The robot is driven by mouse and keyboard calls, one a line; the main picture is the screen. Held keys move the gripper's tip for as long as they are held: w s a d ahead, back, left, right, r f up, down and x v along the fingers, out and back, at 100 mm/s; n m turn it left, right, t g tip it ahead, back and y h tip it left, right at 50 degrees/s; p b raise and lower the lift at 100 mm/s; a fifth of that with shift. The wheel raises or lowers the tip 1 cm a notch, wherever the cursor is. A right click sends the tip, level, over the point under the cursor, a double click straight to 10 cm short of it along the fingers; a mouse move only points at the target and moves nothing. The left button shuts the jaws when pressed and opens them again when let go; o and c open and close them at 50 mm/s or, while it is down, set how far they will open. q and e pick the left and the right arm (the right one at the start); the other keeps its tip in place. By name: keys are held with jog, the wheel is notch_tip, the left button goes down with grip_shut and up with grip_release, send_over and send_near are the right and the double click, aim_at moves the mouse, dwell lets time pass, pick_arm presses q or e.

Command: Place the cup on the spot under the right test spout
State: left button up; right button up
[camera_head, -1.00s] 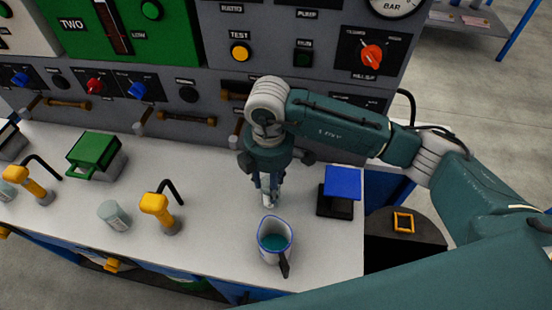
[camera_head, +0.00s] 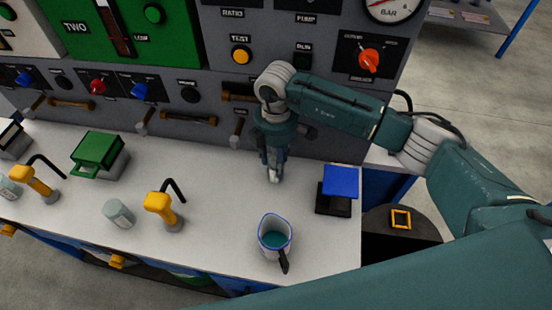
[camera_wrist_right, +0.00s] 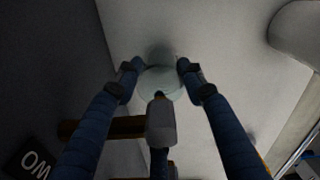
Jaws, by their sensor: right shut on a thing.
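The small pale cup (camera_wrist_right: 158,82) sits between the blue fingers of my right gripper (camera_wrist_right: 158,75) in the right wrist view. In the head view, my right gripper (camera_head: 273,172) points down near the panel and is shut on the cup, which is mostly hidden by the fingers. A short grey spout-like part (camera_head: 237,132) hangs from the panel just left of the gripper; I take it for the right test spout. The spot under it is not clearly visible. I cannot tell whether the cup touches the bench. My left gripper is out of view.
A blue-rimmed pitcher (camera_head: 275,232) with teal liquid stands at the bench front. A blue-topped black stand (camera_head: 340,185) is to the right. A yellow tap (camera_head: 160,204), a pale jar (camera_head: 118,213) and a green-topped box (camera_head: 98,150) stand left. The white bench (camera_head: 215,210) between is clear.

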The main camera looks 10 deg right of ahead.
jog(key=shift+f, duration=0.2)
jog(key=o, duration=1.1)
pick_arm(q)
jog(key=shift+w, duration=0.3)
pick_arm(e)
jog(key=shift+o, duration=0.7)
jog(key=shift+r, duration=0.2)
jog(key=shift+r, duration=0.2)
notch_tip(320, 180, up, 12)
jog(key=shift+f+b, duration=0.15)
jog(key=shift+b, duration=0.7)
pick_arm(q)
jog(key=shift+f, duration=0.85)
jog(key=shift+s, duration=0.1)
pick_arm(e)
jog(key=shift+f, duration=0.1)
